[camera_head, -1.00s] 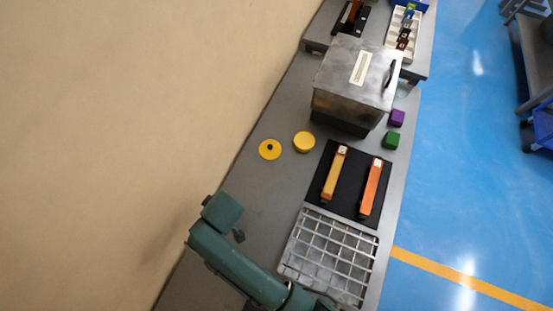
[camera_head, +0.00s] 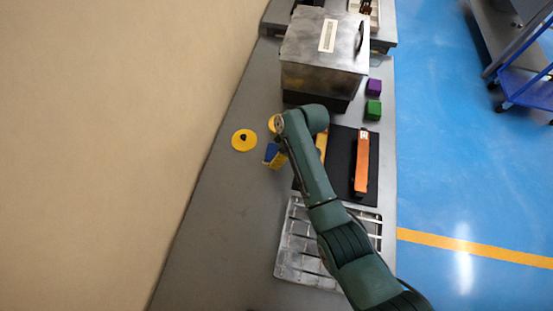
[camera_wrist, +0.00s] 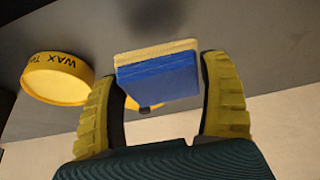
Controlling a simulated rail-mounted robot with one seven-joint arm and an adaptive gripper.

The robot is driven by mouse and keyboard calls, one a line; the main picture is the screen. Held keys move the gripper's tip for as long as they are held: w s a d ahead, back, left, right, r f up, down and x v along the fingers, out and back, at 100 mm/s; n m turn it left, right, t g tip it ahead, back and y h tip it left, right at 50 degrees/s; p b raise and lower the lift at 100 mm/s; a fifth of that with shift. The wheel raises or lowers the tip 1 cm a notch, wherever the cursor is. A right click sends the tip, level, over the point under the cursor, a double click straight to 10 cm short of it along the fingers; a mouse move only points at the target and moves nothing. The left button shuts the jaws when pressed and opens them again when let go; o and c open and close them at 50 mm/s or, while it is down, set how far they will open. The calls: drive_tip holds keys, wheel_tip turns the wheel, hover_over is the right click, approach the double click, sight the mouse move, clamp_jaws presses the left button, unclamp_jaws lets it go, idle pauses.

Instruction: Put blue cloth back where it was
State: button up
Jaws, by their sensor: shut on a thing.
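The blue cloth (camera_wrist: 158,77) is a folded blue pad with a pale yellow layer along its far side. In the wrist view it sits between the two yellow fingers of my gripper (camera_wrist: 158,72), which is shut on it. In the head view the cloth (camera_head: 271,151) shows as a small blue patch at my gripper (camera_head: 275,158), left of the black mat. The height of the cloth above the bench is hard to tell.
A yellow wax tin (camera_wrist: 58,78) stands near the cloth; my arm partly hides it in the head view. A yellow disc (camera_head: 243,140) lies to the left. A metal box (camera_head: 325,50), purple block (camera_head: 373,87), green block (camera_head: 372,109), orange-handled tool (camera_head: 361,162) and metal grid (camera_head: 290,268) are nearby.

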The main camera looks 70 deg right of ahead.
drive_tip(key=shift+f+b, duration=0.5)
drive_tip(key=shift+f, duration=1.75)
drive_tip(key=o, duration=1)
drive_tip(key=shift+r, duration=0.3)
drive_tip(key=p+v, duration=0.2)
drive_tip(key=v, duration=0.9)
drive_tip(key=shift+r+p, duration=0.35)
drive_tip(key=shift+p, duration=0.05)
drive_tip(key=shift+s, duration=0.15)
